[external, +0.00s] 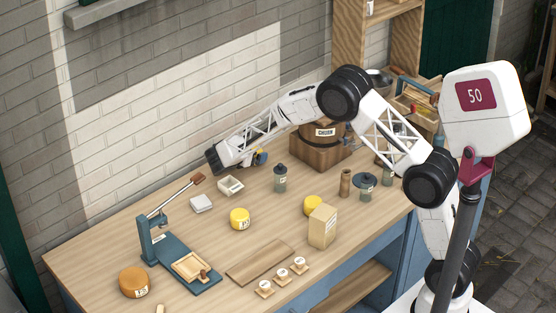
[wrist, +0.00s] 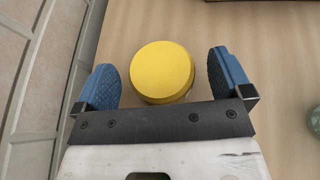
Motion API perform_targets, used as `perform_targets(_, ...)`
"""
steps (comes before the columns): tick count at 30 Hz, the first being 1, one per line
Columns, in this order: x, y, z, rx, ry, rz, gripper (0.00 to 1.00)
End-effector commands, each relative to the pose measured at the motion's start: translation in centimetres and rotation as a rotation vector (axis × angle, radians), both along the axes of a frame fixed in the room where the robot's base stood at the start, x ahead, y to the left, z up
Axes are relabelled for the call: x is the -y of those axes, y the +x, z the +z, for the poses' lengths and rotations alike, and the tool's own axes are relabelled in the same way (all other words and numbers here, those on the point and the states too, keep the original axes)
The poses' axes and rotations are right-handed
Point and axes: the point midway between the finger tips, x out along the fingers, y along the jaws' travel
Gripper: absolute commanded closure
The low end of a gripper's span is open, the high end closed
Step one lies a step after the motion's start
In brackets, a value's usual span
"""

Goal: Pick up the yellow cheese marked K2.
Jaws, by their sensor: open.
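In the wrist view, a round yellow cheese (wrist: 161,70) lies between the two blue fingers of my gripper (wrist: 162,68). The fingers are spread, with a gap on each side of it. No mark shows on its top, so I cannot read K2. In the external view, my gripper (external: 262,157) is low over the back of the table near the brick wall, and a bit of yellow (external: 263,153) shows by its blue finger. Another yellow cheese (external: 240,218) with a blurred label stands mid-table. A third yellow cheese (external: 312,204) is partly hidden behind a tan box.
The tan box (external: 323,228) stands right of centre. A blue lever press (external: 165,243) is at left.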

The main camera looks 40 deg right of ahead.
Motion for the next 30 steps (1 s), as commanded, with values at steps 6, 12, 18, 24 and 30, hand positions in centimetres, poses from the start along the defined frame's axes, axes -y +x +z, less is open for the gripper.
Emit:
perform_targets(6,1.04,0.13,-0.45,0.000,0.000,0.000,0.03)
perform_targets(12,1.05,0.13,-0.47,0.000,0.000,0.000,0.03)
perform_targets(18,1.05,0.13,-0.47,0.000,0.000,0.000,0.03)
perform_targets(24,1.05,0.13,-0.47,-0.001,0.000,0.000,0.15)
perform_targets(30,1.05,0.13,-0.48,-0.001,0.000,0.000,0.46)
